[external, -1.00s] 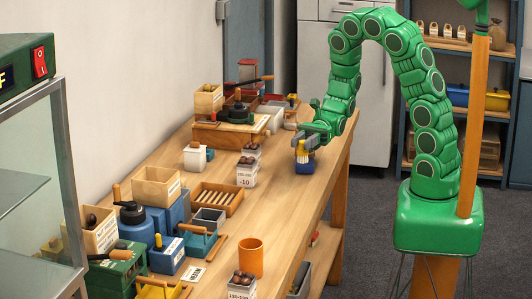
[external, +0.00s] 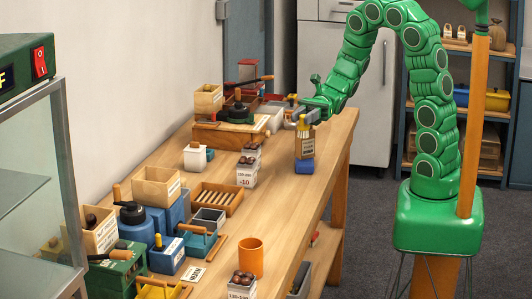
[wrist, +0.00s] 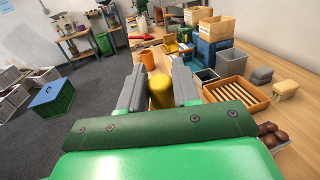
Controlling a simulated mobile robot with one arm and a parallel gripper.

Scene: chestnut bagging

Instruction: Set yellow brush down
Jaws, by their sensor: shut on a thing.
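In the wrist view, the yellow end of the brush (wrist: 161,92) sits between the two grey fingers of my gripper (wrist: 160,84).
The wooden table (external: 276,192) has free room around the blue block. A white labelled container of chestnuts (external: 246,174) and a slatted wooden tray (external: 217,197) stand to the left. An orange cup (external: 250,257) stands nearer the front. The table's right edge is close.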

